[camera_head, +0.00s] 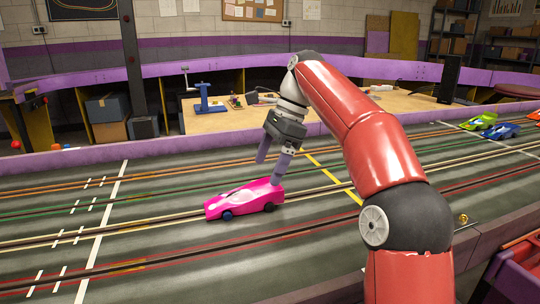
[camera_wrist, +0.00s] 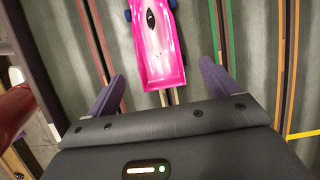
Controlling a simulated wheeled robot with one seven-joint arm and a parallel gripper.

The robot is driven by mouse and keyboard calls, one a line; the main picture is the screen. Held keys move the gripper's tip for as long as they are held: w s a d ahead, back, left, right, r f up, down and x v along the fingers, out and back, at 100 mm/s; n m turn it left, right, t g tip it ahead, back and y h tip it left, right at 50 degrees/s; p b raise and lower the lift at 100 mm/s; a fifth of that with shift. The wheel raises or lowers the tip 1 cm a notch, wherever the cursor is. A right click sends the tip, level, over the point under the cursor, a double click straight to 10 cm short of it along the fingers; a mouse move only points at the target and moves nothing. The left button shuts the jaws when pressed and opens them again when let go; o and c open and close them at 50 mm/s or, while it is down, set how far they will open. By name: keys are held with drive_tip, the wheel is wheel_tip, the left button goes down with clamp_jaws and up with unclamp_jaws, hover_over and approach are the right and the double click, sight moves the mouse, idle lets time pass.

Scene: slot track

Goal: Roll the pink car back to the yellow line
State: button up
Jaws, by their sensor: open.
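The pink car (camera_head: 246,199) sits on the slot track, on the pale lane in the middle, its low nose toward the left. The yellow line (camera_head: 333,178) crosses the lanes to the right of the car, behind its tail. My gripper (camera_head: 268,169) is open just above the track at the car's rear end. In the wrist view the pink car (camera_wrist: 158,45) lies ahead of and between the two purple fingers of my gripper (camera_wrist: 162,88). A piece of the yellow line (camera_wrist: 303,134) shows at lower right.
A white line (camera_head: 105,225) with dashed marks crosses the track left of the car. A green car (camera_head: 479,121), a blue car (camera_head: 502,131) and an orange car stand at the far right. A purple wall (camera_head: 70,160) edges the track's far side. The lane between car and yellow line looks clear.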

sight(257, 195)
drive_tip(key=b+x, duration=0.2)
drive_tip(key=x, duration=0.5)
drive_tip(key=shift+s+f+b, duration=0.15)
drive_tip(key=shift+b, duration=0.25)
drive_tip(key=c, duration=1.1)
drive_tip(key=shift+c, duration=0.4)
